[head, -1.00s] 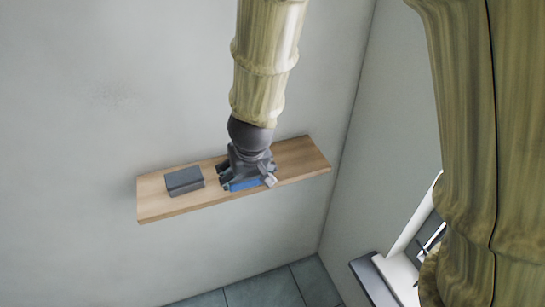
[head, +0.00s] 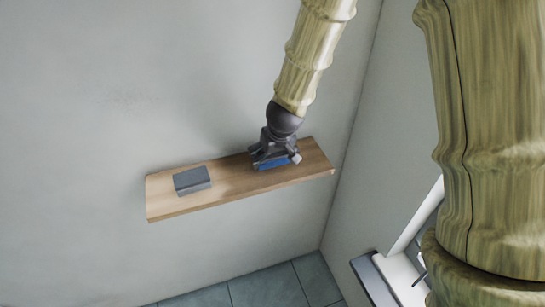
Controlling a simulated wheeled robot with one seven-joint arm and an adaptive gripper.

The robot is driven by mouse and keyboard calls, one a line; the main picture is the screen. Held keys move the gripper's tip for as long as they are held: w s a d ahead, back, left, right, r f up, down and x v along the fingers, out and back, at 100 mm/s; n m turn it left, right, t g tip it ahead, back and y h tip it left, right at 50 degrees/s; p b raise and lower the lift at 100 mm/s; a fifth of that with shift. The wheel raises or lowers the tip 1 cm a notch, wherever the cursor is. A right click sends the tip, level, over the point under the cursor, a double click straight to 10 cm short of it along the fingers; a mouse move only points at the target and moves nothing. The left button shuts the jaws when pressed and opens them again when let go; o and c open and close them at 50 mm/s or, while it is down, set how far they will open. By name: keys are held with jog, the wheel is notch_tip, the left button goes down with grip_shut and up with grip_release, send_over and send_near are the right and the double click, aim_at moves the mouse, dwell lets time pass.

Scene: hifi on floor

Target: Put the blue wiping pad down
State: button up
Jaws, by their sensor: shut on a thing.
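The blue wiping pad (head: 273,166) is low between the fingers of my gripper (head: 275,160), over the right half of a wooden wall shelf (head: 232,184). My gripper is shut on the pad and points down at the shelf. The pad is at or just above the shelf top; I cannot tell whether it touches. The fingers hide part of the pad.
A dark grey block (head: 192,181) lies on the left half of the shelf. Bare wood shows between the block and my gripper, and to the right of my gripper. A side wall rises close to the shelf's right end.

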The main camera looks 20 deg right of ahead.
jog(key=shift+f, duration=0.8)
jog(key=shift+f, duration=0.15)
jog(key=o, duration=0.9)
jog(key=shift+b+v, duration=0.3)
jog(key=shift+v, duration=5.85)
